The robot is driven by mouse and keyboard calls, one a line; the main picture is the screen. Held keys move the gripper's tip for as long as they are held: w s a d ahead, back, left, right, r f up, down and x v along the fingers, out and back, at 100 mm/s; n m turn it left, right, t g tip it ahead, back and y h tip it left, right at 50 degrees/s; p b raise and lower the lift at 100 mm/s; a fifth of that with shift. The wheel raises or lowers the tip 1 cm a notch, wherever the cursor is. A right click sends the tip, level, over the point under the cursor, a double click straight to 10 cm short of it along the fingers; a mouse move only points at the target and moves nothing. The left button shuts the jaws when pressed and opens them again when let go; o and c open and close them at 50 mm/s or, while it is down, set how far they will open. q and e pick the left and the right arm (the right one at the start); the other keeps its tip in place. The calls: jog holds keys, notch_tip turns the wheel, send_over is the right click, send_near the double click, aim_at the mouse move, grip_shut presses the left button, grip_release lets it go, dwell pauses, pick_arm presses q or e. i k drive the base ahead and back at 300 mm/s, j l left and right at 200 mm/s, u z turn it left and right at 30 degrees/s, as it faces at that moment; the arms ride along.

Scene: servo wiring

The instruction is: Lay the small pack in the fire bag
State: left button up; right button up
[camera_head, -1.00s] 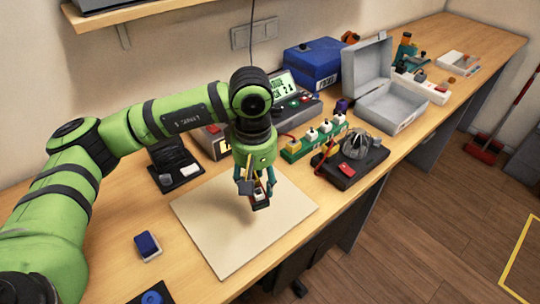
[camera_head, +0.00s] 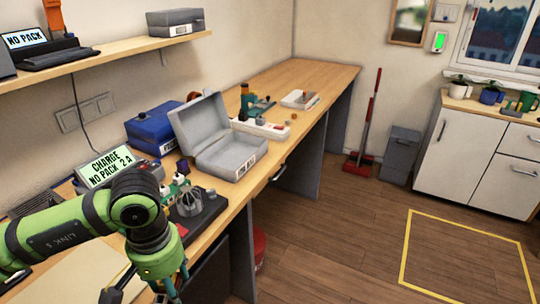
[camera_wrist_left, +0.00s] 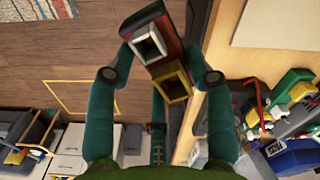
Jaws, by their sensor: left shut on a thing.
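My left gripper (camera_head: 172,286) is at the bottom edge of the head view, over the front of the bench. In the left wrist view its fingers (camera_wrist_left: 160,62) are shut on the small pack (camera_wrist_left: 172,32), a dark red and black block with a pale-edged opening and a yellow part at its near end. The pack is mostly hidden or cut off in the head view. An open grey case (camera_head: 228,160) with a raised lid stands farther along the bench; I cannot tell whether it is the fire bag. My right gripper is not in view.
A blue box (camera_head: 152,128), a charger with a lit screen (camera_head: 106,168) and a black tray with a wire dome (camera_head: 190,203) crowd the bench. A power strip (camera_head: 262,128) lies beyond the case. The floor has a yellow-outlined square (camera_head: 465,260); a white cabinet (camera_head: 470,150) stands right.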

aim_at(234, 160)
jog(key=i+l, duration=0.2)
jog(key=i, duration=0.25)
jog(key=i+l+z, duration=0.1)
jog(key=i, duration=0.35)
jog(key=i+l+z, duration=0.1)
jog(key=i+l, duration=0.15)
jog(key=i, duration=0.15)
jog(key=i+j, duration=0.15)
